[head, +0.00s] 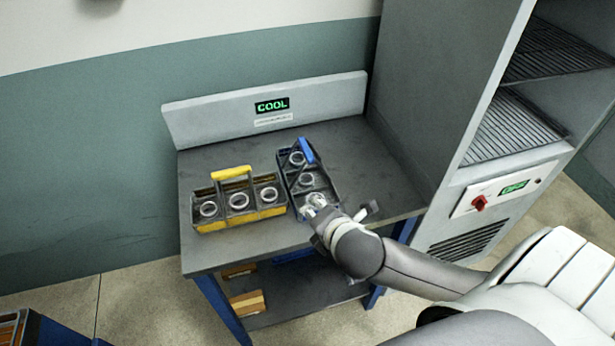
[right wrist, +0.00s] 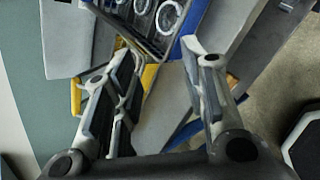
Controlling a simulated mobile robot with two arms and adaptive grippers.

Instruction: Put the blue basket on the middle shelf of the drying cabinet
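The blue basket (head: 325,188), dark with a blue handle and white rings inside, sits on the grey table. My right gripper (head: 340,210) is at its near end, partly covering that end. In the right wrist view, the gripper's fingers (right wrist: 150,75) are spread wide with nothing held between them, and the basket (right wrist: 183,38) lies beyond their tips. I cannot tell if they touch it. The drying cabinet (head: 430,80) stands at the right, with two wire shelves (head: 512,125) visible; its top is cut off. My left gripper is out of view.
A yellow basket (head: 240,222) with rings stands close left of the blue one. The table (head: 370,160) is bare to the right of the blue basket, towards the cabinet wall. A red knob (head: 480,203) is on the cabinet's lower panel. The lower visible shelf looks empty.

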